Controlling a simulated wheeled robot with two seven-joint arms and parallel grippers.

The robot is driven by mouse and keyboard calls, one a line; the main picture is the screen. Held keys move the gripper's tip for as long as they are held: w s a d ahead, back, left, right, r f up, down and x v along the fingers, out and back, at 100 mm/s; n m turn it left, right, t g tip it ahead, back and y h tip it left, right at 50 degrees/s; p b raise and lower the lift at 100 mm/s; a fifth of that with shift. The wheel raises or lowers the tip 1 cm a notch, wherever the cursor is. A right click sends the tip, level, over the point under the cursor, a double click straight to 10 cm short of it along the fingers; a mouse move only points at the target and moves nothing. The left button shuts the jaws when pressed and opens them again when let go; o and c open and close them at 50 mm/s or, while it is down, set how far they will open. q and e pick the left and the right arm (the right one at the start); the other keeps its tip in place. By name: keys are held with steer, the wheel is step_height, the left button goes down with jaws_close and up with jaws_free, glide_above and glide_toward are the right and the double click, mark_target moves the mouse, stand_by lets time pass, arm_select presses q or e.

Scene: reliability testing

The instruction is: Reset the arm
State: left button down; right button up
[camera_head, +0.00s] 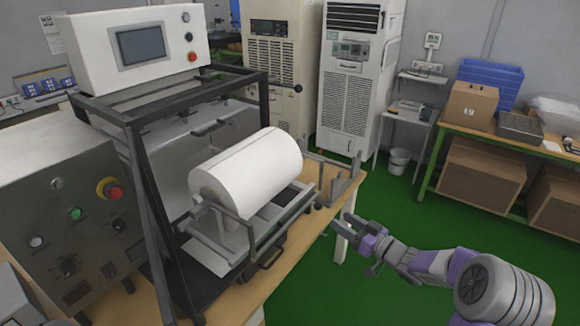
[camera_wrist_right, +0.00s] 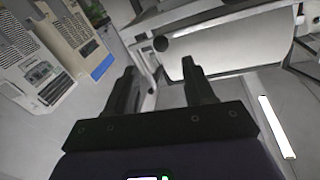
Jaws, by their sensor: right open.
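My right gripper (camera_head: 355,232) is open and empty beside the right end of the wooden table, over the green floor. Its two dark fingers (camera_wrist_right: 165,90) stand apart in the right wrist view with nothing between them. My right arm reaches in from the lower right of the head view. A large white paper roll (camera_head: 250,172) lies on a metal cradle on the table, to the left of the gripper and apart from it. The roll also shows beyond the fingers in the right wrist view (camera_wrist_right: 225,45). My left gripper is not in view.
A dark metal frame (camera_head: 150,190) carries a white control box (camera_head: 140,50). A grey panel (camera_head: 75,215) with buttons stands at left. Tall white cabinets (camera_head: 350,90) stand behind. A bench with a cardboard box (camera_head: 470,105) is at right. Green floor (camera_head: 400,205) is clear between.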

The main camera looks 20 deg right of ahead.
steer(key=s+a+f+m+g+h, duration=0.1)
steer(key=a+f+m+g, duration=0.1)
steer(key=a+f, duration=0.45)
steer(key=s+a+f+m+g+h, duration=0.1)
steer(key=s+a+f+m+g, duration=0.15)
steer(key=f, duration=0.75)
steer(key=s+a+f+m+g+h, duration=0.1)
steer(key=a+f+g, duration=0.1)
steer(key=a+f, duration=0.55)
steer(key=s+a+f+g, duration=0.4)
steer(key=s+f, duration=0.2)
steer(key=s, duration=0.5)
steer(key=s+a+f+g, duration=0.4)
steer(key=s+f+g, duration=0.1)
steer(key=s, duration=0.5)
steer(key=shift+s+a+f, duration=0.4)
steer(key=shift+f, duration=0.3)
